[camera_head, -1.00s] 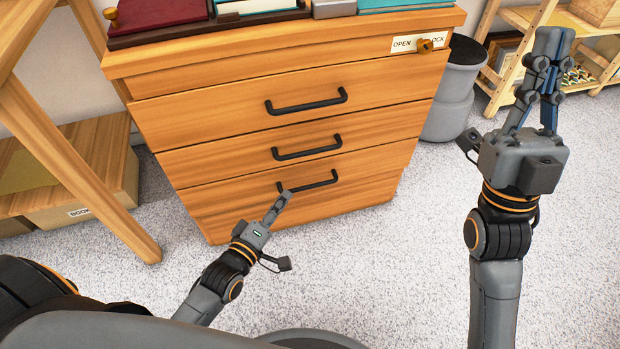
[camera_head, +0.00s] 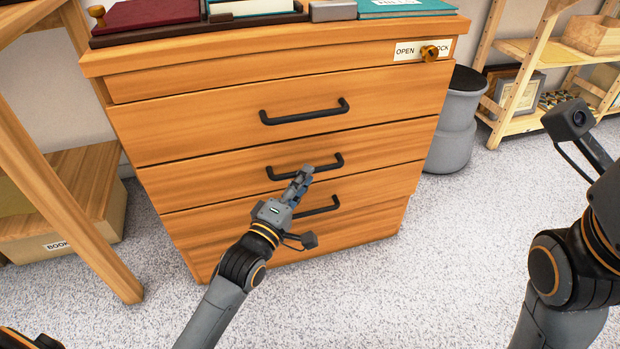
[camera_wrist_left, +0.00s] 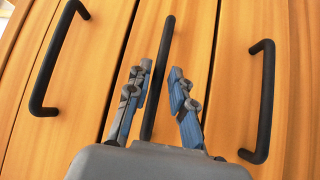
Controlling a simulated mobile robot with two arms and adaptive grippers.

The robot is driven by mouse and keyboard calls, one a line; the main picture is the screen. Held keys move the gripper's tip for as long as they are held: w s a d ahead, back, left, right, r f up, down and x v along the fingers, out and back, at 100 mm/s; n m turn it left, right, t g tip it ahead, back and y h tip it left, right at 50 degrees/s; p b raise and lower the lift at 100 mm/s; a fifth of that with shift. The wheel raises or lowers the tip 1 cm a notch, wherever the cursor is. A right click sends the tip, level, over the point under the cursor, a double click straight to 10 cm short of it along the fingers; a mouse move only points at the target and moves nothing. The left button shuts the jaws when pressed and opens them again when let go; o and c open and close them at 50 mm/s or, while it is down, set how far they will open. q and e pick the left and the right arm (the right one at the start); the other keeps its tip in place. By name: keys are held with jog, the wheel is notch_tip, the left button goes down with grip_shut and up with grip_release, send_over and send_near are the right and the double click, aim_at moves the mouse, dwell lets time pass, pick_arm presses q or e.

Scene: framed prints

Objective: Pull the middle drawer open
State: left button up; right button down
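The wooden cabinet has a middle drawer (camera_head: 385,150) with a black bar handle (camera_head: 334,163), and its front looks flush with the others. My left gripper (camera_head: 302,172) is at this handle and hides part of it. In the left wrist view, the middle handle (camera_wrist_left: 158,85) runs between the two spread fingers of the gripper (camera_wrist_left: 160,70); whether they touch it is unclear. The top handle (camera_head: 304,112) and bottom handle (camera_head: 318,207) are on either side. My right arm is at the right edge, its fingers out of frame.
A brass knob (camera_head: 429,53) sits on an OPEN/LOCK plate (camera_head: 404,51) at the cabinet's upper right. Books lie on top. A grey round bin (camera_head: 457,125) and wooden shelf (camera_head: 520,122) stand right; a wooden leg (camera_head: 75,215) stands left. Carpet in front is clear.

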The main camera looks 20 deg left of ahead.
pick_arm(q)
jog(key=shift+b+x, duration=0.45)
jog(key=shift+x, duration=1.1)
grip_shut()
